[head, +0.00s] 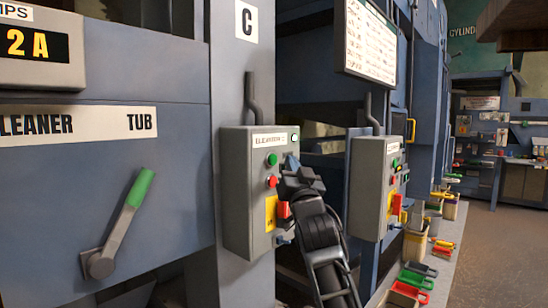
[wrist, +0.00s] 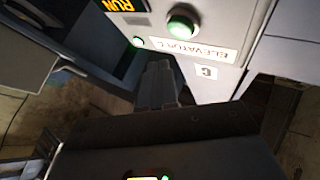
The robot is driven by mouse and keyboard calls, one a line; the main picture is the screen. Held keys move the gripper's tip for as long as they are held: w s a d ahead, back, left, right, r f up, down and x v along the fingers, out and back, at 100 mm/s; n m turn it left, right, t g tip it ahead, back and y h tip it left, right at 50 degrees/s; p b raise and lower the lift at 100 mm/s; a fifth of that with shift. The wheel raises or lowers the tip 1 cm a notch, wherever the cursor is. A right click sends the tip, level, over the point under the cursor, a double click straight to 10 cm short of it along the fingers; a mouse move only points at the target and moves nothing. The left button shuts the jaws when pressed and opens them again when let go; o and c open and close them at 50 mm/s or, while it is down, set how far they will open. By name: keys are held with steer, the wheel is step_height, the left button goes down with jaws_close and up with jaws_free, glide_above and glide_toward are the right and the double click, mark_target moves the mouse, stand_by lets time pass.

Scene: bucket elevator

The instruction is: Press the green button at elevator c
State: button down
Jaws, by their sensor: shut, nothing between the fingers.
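The elevator C control box (head: 236,190) is a grey box on the blue column under a "C" sign. Its green button (head: 272,159) sits above a red button (head: 272,181). The green button also shows in the wrist view (wrist: 183,25), which sees the box upside down. A small lit green lamp (head: 294,138) is beside the label; it also shows in the wrist view (wrist: 138,41). My gripper (head: 291,168) is shut and empty, close in front of the box, right of the green button. Its fingers (wrist: 160,72) appear beside the button; I cannot tell whether they touch the box.
Another similar control box (head: 372,185) stands to the right, with a sign board (head: 370,40) above. A lever with a green handle (head: 130,205) is at the left. Bins and coloured trays (head: 412,280) line the ledge at right. Open floor (head: 490,250) lies beyond.

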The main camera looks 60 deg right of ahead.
steer(key=s, duration=0.1)
steer(key=s+p, duration=0.1)
steer(key=shift+s+a, duration=0.3)
stand_by(0.8)
steer(key=s+a+f+n+t+y, duration=0.1)
steer(key=s+a+f+n+y, duration=0.3)
steer(key=a+f, duration=0.85)
steer(key=a+f+n+t+y, duration=0.25)
steer(key=a+f+y, duration=0.35)
steer(key=a+f, duration=0.65)
steer(key=s+a+f+n+g+y, duration=0.1)
steer(key=s+a+n+y, duration=0.2)
steer(key=s+a, duration=0.5)
steer(key=s+a+f+n+g+y, duration=0.1)
steer(key=s+a+n+g+y, duration=0.1)
steer(key=s+a+y, duration=0.3)
steer(key=s+a+n, duration=0.1)
steer(key=s+a, duration=0.3)
steer(key=s, duration=0.5)
steer(key=shift+s+f, duration=0.25)
steer(key=shift+f, duration=0.1)
